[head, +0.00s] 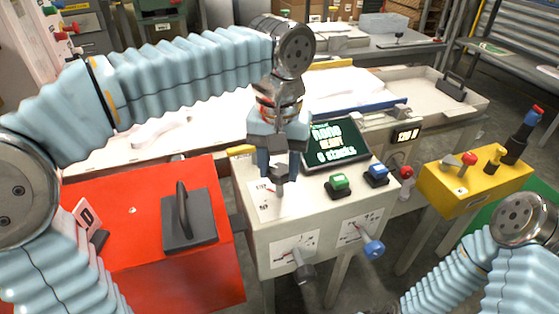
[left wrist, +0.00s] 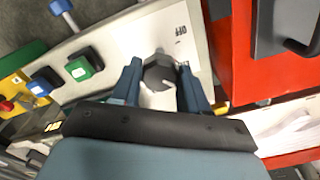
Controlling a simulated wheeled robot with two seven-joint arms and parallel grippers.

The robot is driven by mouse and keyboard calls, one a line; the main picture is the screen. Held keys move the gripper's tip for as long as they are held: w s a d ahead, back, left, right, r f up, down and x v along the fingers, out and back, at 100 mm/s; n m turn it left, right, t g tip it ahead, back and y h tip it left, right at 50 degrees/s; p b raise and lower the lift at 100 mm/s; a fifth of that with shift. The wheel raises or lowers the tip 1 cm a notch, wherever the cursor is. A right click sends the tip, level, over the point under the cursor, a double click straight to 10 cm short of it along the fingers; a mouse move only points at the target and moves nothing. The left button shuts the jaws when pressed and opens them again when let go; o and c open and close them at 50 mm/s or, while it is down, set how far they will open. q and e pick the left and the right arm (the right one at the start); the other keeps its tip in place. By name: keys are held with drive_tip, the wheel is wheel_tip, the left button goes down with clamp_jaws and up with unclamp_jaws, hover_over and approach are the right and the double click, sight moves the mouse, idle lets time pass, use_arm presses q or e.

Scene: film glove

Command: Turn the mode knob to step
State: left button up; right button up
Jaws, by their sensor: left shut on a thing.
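The mode knob (head: 278,174) is a dark, many-sided knob on a white label plate (head: 265,204), at the left of the white console's top. In the left wrist view the knob (left wrist: 158,72) shows between the two fingers, with a pale pointer mark on its near side. My left gripper (head: 279,160) points down over the knob and is shut on it, one finger on each side. My right gripper is out of view; only my right arm shows at lower right.
The console also carries a lit screen (head: 335,143), a green button (head: 339,184) and a blue button (head: 377,173). Two knobs stick out of its front. A red box with a dark handled plate (head: 190,219) stands left; a yellow box (head: 474,183) stands right.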

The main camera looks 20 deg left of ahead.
sight(279, 170)
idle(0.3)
use_arm(q)
drive_tip(key=o, duration=1.1)
drive_tip(key=shift+c, duration=0.2)
wheel_tip(279, 170, up, 14)
drive_tip(key=shift+f, duration=0.1)
